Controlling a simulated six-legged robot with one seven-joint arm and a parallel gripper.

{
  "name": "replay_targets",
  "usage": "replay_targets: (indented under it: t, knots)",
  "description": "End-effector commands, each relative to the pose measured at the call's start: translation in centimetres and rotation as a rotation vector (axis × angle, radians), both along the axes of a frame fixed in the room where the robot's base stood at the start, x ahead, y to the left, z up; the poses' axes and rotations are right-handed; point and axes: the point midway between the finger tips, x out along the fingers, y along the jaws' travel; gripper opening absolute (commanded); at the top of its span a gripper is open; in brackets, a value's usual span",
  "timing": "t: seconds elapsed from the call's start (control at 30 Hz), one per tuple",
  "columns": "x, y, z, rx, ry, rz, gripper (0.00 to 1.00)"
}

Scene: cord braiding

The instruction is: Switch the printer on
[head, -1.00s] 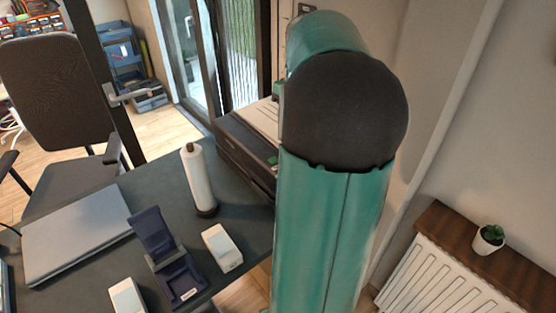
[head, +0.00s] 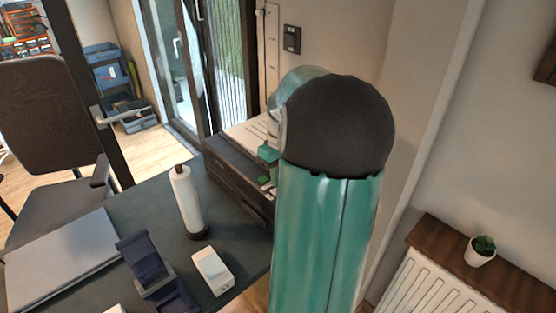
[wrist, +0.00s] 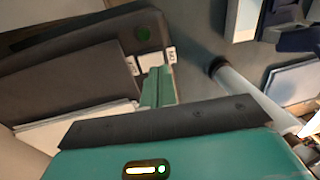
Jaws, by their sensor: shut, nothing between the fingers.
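The printer (head: 226,168) is a dark, low box with a pale top, on the far right end of the desk and partly hidden by my arm. In the wrist view the printer (wrist: 75,62) fills the upper left. A round green button (wrist: 143,34) shows on its dark edge. A white piece (wrist: 151,61) with small white tags (wrist: 132,65) on both sides sits just below that button. My gripper (wrist: 160,72) is shut and empty, its teal fingertips right by the white piece; I cannot tell whether they touch. In the head view my gripper (head: 267,156) is at the printer's front edge.
A paper roll on a stand (head: 186,200) is left of the printer. A white box (head: 212,270), a dark blue stand (head: 150,270) and a grey laptop (head: 64,258) lie on the desk. A radiator (head: 440,285) with a plant (head: 482,250) is at the right.

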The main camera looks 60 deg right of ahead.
Motion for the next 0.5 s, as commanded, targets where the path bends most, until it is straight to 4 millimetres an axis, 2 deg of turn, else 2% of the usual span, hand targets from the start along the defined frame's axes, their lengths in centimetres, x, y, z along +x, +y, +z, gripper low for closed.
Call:
replay_targets:
  t: [0.1, 0.2, 0.5]
  knots:
    - [0.0, 0.2, -1.6, 0.002, 0.0, -0.001, 0.0]
    - [0.0, 0.3, -2.2, 0.001, 0.0, -0.002, 0.0]
    - [0.1, 0.3, -2.5, 0.0, -0.001, -0.001, 0.0]
